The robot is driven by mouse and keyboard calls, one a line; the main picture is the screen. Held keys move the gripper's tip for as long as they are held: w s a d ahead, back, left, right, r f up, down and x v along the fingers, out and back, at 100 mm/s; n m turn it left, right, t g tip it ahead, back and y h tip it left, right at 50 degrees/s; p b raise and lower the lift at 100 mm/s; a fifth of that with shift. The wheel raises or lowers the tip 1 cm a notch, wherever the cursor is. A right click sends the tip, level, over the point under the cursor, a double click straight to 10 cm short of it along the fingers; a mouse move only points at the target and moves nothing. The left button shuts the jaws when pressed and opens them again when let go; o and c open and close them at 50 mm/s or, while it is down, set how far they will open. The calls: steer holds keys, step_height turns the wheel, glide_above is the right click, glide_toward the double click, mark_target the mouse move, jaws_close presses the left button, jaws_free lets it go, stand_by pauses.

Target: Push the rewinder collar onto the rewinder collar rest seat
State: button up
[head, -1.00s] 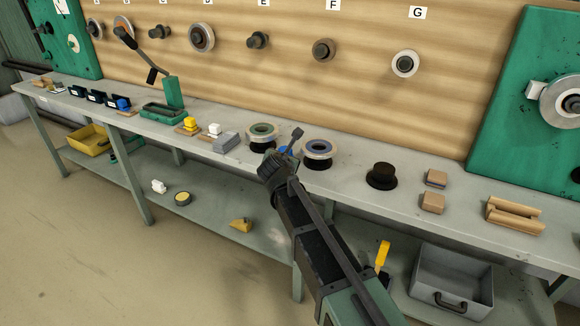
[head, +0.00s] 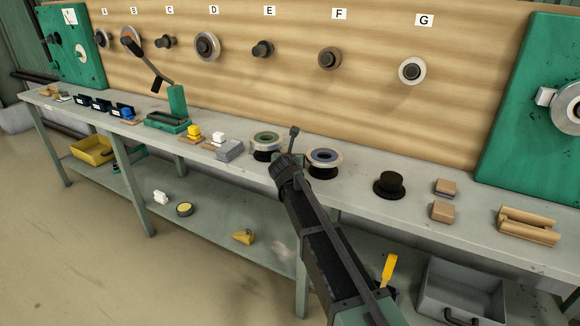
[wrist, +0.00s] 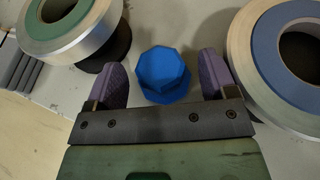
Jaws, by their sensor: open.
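A blue eight-sided stepped piece (wrist: 163,76), which may be the rewinder collar, lies between my fingertips in the wrist view. My gripper (wrist: 164,72) is open, one purple finger on each side of the piece, with gaps showing. In the head view my gripper (head: 291,157) is low over the bench between two wound coils, and my arm hides the blue piece. I cannot tell which part is the rest seat. A black stepped stand (head: 390,186) on the bench is empty.
A green-topped coil (head: 267,139) stands close on the left and a blue-topped coil (head: 325,157) close on the right, leaving little side room. Wooden blocks (head: 443,211) and a wooden cradle (head: 527,226) lie further right. A board with pegs (head: 330,58) rises behind the bench (head: 360,205).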

steer(key=shift+x, duration=0.9)
steer(key=shift+s, duration=0.1)
steer(key=c, duration=1.2)
step_height(320, 180, up, 20)
steer(key=p, duration=2)
